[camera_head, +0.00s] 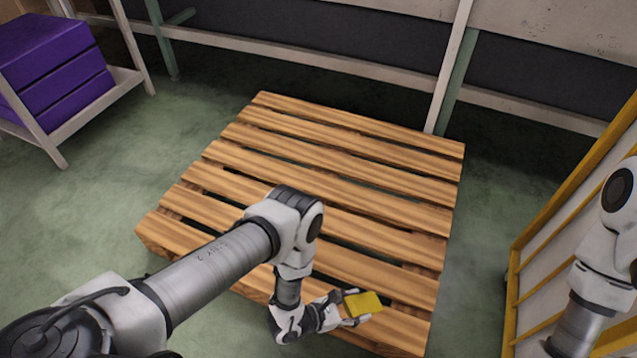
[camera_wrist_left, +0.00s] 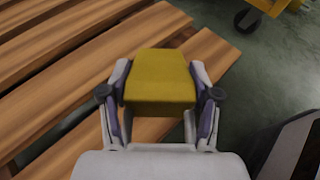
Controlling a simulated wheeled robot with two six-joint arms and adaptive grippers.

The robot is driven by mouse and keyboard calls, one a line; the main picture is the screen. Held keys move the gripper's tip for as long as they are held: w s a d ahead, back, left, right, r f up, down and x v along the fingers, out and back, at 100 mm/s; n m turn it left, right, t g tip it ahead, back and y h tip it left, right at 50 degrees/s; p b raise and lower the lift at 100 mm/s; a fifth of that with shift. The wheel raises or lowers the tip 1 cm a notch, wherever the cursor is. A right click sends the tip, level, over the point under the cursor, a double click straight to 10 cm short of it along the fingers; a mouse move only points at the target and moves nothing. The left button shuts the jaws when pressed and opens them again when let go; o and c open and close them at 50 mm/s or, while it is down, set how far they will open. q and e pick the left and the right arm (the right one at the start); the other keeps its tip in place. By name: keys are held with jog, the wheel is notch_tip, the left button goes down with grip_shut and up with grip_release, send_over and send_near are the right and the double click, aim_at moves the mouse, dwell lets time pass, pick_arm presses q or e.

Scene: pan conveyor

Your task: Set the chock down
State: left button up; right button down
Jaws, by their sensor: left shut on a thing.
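The yellow chock (camera_head: 363,304) is held in my left gripper (camera_head: 350,305), near the front right corner of the wooden pallet (camera_head: 340,165). In the left wrist view the chock (camera_wrist_left: 160,78) sits between the two fingers of the left gripper (camera_wrist_left: 160,95), which are shut on its sides. Pallet slats (camera_wrist_left: 85,60) show below and beyond it. I cannot tell whether the chock touches the slats or hangs just above them. The right arm shows at the right edge of the head view, but its gripper is out of view.
A yellow-framed rack (camera_head: 515,290) stands right of the pallet. Purple boxes (camera_head: 55,70) sit on a white stand (camera_head: 130,78) at the back left. A pale rail frame (camera_head: 300,58) runs behind the pallet. Most of the pallet's top is bare, and green floor surrounds it.

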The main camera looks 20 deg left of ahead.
pick_arm(q)
jog(key=b, duration=0.6)
send_over(323, 276)
notch_tip(323, 276, down, 2)
jog(key=shift+w+f, duration=0.1)
notch_tip(323, 276, down, 4)
jog(key=shift+r+b, duration=0.25)
jog(key=shift+b, duration=0.7)
jog(key=shift+r, duration=0.2)
jog(key=shift+f, duration=0.1)
jog(key=o, duration=1.4)
jog(key=shift+f, duration=0.1)
jog(key=shift+o, duration=0.2)
